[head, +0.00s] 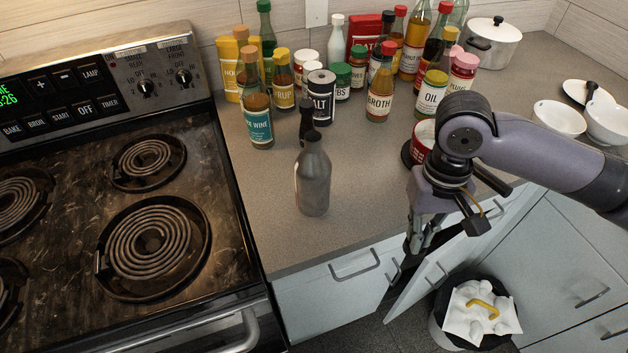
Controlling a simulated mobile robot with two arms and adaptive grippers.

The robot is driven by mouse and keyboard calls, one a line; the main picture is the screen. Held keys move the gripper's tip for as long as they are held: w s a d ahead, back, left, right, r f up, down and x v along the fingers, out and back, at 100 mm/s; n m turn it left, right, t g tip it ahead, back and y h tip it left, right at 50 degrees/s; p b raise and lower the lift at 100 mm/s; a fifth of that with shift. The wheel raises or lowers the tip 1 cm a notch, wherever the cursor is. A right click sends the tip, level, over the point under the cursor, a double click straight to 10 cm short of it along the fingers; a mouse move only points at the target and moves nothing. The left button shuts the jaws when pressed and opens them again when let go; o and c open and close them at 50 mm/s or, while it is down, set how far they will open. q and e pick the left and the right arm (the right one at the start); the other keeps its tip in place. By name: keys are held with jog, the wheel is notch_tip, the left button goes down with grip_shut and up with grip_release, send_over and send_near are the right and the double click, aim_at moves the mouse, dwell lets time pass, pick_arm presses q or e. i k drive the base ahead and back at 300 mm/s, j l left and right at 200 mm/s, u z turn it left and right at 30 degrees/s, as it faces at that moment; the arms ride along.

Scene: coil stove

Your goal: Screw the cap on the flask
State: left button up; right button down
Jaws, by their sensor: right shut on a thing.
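The grey metal flask (312,182) stands upright on the counter, right of the stove, with its narrow neck up. I cannot make out whether anything sits on its mouth. My right gripper (414,248) points down in front of the counter's front edge, to the right of the flask and apart from it. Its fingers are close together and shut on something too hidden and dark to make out. I see no cap clearly anywhere. My left gripper is out of view.
Several bottles, jars and a pot (494,44) crowd the counter's back. A dark shaker (307,120) stands just behind the flask. The coil stove (228,255) is at left. A cabinet door hangs open below my right gripper, near a bin (438,330). Counter (365,205) right of the flask is clear.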

aim_at(313, 166)
jog(key=k+j+z, duration=1.05)
jog(key=k+l, duration=0.1)
